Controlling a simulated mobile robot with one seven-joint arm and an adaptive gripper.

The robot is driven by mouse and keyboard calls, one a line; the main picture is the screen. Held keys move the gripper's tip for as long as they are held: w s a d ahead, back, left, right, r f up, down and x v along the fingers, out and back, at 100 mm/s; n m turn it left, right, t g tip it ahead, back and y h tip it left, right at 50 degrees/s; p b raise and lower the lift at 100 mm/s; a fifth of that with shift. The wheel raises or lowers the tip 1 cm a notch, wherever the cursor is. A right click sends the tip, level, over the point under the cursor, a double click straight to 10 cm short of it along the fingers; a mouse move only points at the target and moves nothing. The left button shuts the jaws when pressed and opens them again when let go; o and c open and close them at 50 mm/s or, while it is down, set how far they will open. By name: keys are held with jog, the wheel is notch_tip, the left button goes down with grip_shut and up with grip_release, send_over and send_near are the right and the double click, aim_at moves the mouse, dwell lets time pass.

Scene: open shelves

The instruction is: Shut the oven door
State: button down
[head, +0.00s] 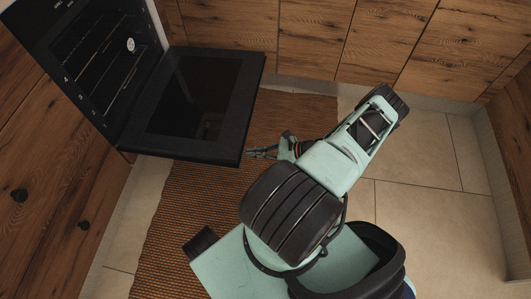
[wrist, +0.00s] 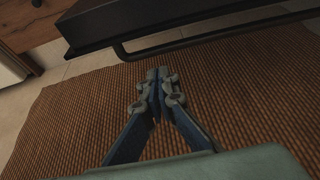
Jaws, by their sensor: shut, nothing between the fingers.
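The oven (head: 100,55) stands at the upper left in the head view, with racks inside its dark cavity. Its black door (head: 197,102) is folded down, lying open and roughly level over the floor. In the wrist view the door's dark edge (wrist: 150,22) and a bar-like handle (wrist: 215,34) below it cross the top. My gripper (head: 250,153) is shut and empty beside the door's near right corner. In the wrist view my gripper (wrist: 157,78) points toward the handle, lower than the door edge. Whether it touches the door cannot be told.
A brown woven rug (head: 170,210) covers the floor under the door. Wooden cabinets (head: 350,40) line the back, with more wooden fronts (head: 50,190) at the left. Bare tiles (head: 430,215) lie free on the right.

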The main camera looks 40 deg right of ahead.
jog(key=shift+w+a+r, duration=0.15)
jog(key=shift+r, duration=0.8)
jog(key=shift+w+a+r, duration=0.1)
jog(key=shift+w+r, duration=0.05)
jog(key=shift+r, duration=0.8)
jog(key=shift+r, duration=0.1)
